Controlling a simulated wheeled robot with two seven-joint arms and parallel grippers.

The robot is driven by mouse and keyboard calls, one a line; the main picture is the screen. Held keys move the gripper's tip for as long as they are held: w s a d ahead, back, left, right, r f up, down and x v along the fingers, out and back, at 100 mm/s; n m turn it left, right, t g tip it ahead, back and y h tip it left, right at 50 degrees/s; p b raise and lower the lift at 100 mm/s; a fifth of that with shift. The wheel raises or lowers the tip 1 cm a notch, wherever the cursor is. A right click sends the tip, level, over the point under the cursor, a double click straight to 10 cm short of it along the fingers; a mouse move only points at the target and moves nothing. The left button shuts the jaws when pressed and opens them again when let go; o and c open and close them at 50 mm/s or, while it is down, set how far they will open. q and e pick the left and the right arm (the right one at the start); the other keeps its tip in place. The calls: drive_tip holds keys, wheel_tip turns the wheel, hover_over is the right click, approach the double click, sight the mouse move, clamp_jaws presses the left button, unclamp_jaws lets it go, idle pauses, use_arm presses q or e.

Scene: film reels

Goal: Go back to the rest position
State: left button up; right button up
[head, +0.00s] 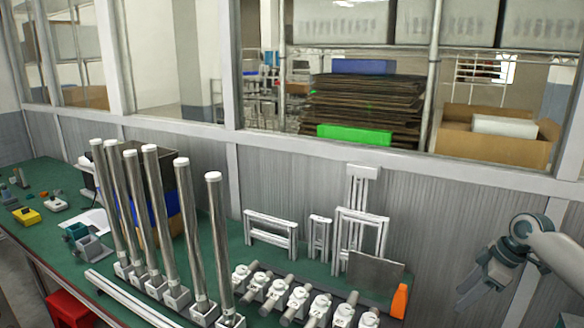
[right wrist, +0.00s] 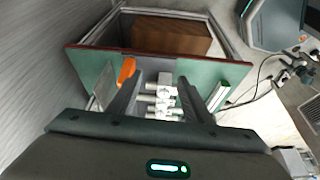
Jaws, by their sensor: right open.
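My right gripper (head: 468,298) is at the right of the head view, raised in front of the grey wall panel and clear of the green bench (head: 20,205). It is apart from everything there. In the right wrist view its two dark fingers (right wrist: 159,78) are spread, with nothing held between them. Beyond them are white fittings (right wrist: 165,95) and an orange piece (right wrist: 126,70) on the bench. My left gripper is not in view.
Several tall metal tubes (head: 162,195) with white caps stand on the bench. Several white fittings (head: 299,298) lie in a row beside them. White frames (head: 271,229), a grey plate (head: 375,270) and an orange piece (head: 399,301) are near the wall. A windowed partition (head: 330,155) runs behind.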

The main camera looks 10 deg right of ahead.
wheel_tip(320, 180, down, 34)
drive_tip(key=s+a+r+m+h, duration=0.1)
drive_tip(key=s+a+m+h, duration=0.1)
drive_tip(key=m, duration=0.3)
drive_tip(key=s+a+f+m+h, duration=0.1)
drive_tip(key=s+f, duration=0.3)
drive_tip(key=f, duration=0.3)
drive_tip(key=s+a+f+m, duration=0.1)
drive_tip(key=s+a+f, duration=0.1)
drive_tip(key=s+f, duration=0.35)
drive_tip(key=s+a+f+h, duration=0.1)
drive_tip(key=s+a+f, duration=0.3)
drive_tip(key=s+f, duration=0.45)
drive_tip(key=s+a+f, duration=0.4)
drive_tip(key=s+f, duration=0.4)
drive_tip(key=s, duration=0.2)
drive_tip(key=s+a+f, duration=0.2)
drive_tip(key=s+a, duration=0.2)
drive_tip(key=s, duration=0.4)
drive_tip(key=s+a+f+g, duration=0.1)
drive_tip(key=s+a+f, duration=0.1)
drive_tip(key=s+a, duration=0.3)
drive_tip(key=s+a+f+g, duration=0.1)
drive_tip(key=s+a+f, duration=0.2)
drive_tip(key=s, duration=0.9)
drive_tip(key=shift+s+a+m+y+b, duration=0.2)
drive_tip(key=shift+a+m+y+b, duration=0.15)
drive_tip(key=shift+a, duration=0.85)
